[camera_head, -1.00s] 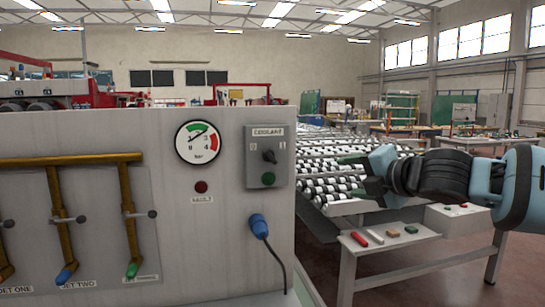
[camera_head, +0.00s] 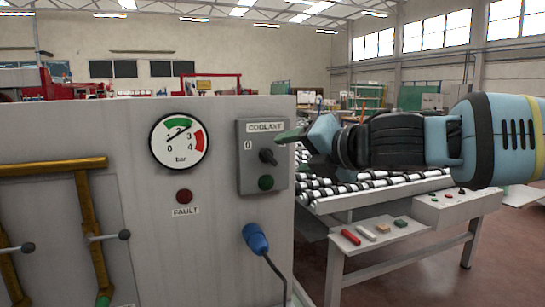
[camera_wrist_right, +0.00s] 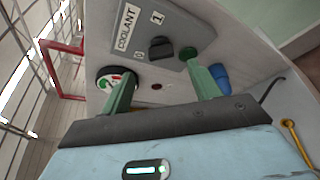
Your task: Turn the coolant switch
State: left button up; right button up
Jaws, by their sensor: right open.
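The coolant switch (camera_head: 268,157) is a dark knob on a grey box (camera_head: 247,178) labelled COOLANT, with a 0 mark at its left and a green round button below. Its setting is unclear. My right gripper (camera_head: 290,151) is open at the box's right edge, its upper fingertip near the knob and hiding the 1 mark. In the right wrist view the knob (camera_wrist_right: 160,48) lies ahead, between the lines of the two green fingers of my right gripper (camera_wrist_right: 160,66). They seem apart from it. My left gripper is not in view.
The pressure gauge (camera_head: 179,141) and red fault lamp (camera_head: 184,196) are left of the box. A blue plug (camera_head: 256,239) with a cable hangs below it. Brass pipes with levers (camera_head: 88,200) are further left. A roller table (camera_head: 345,189) and bench (camera_head: 375,232) stand right.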

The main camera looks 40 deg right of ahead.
aim_at(273, 159)
jog(key=x, duration=0.2)
jog(key=b+x, duration=0.1)
jog(key=x, duration=0.2)
jog(key=shift+w+f, duration=0.25)
jog(key=shift+f, duration=0.15)
jog(key=shift+r+b+x, duration=0.2)
jog(key=shift+b+x, duration=0.15)
jog(key=shift+x, duration=0.5)
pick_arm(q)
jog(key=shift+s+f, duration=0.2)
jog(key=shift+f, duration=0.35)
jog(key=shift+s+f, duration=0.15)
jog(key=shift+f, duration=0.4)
pick_arm(e)
jog(key=shift+w+a, duration=0.1)
jog(key=shift+w, duration=0.1)
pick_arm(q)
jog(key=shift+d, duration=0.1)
pick_arm(e)
jog(key=c, duration=1)
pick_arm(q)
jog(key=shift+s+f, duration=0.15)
